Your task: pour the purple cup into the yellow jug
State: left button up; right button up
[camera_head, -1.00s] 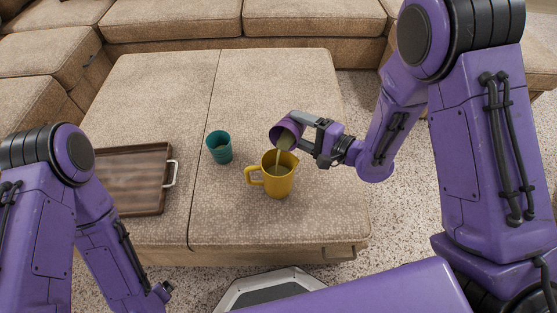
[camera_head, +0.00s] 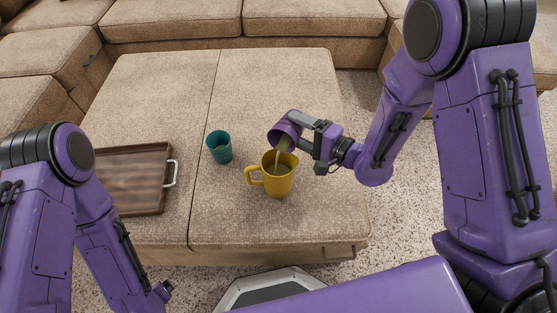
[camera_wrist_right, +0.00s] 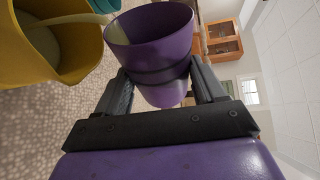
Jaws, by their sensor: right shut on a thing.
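The purple cup (camera_head: 284,131) is tipped over the yellow jug (camera_head: 279,182), its mouth toward the jug. A pale stream runs from the cup into the jug, which stands upright on the ottoman with its handle to the left. My right gripper (camera_head: 311,136) is shut on the purple cup and holds it above the jug's rim. In the right wrist view the purple cup (camera_wrist_right: 152,45) sits between the two fingers, with the yellow jug (camera_wrist_right: 50,45) at upper left and the stream inside it. My left arm is at the lower left, and its gripper (camera_head: 162,291) is small there; its jaws are unclear.
A teal cup (camera_head: 220,151) stands on the ottoman (camera_head: 230,215) left of the jug. A brown wooden tray (camera_head: 130,180) with a metal handle lies further left. A sofa (camera_head: 245,20) runs behind. The ottoman is clear behind the cups.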

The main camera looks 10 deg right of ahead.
jog(key=shift+s+a+r+n, duration=0.15)
jog(key=shift+r+n, duration=0.1)
jog(key=shift+n, duration=0.25)
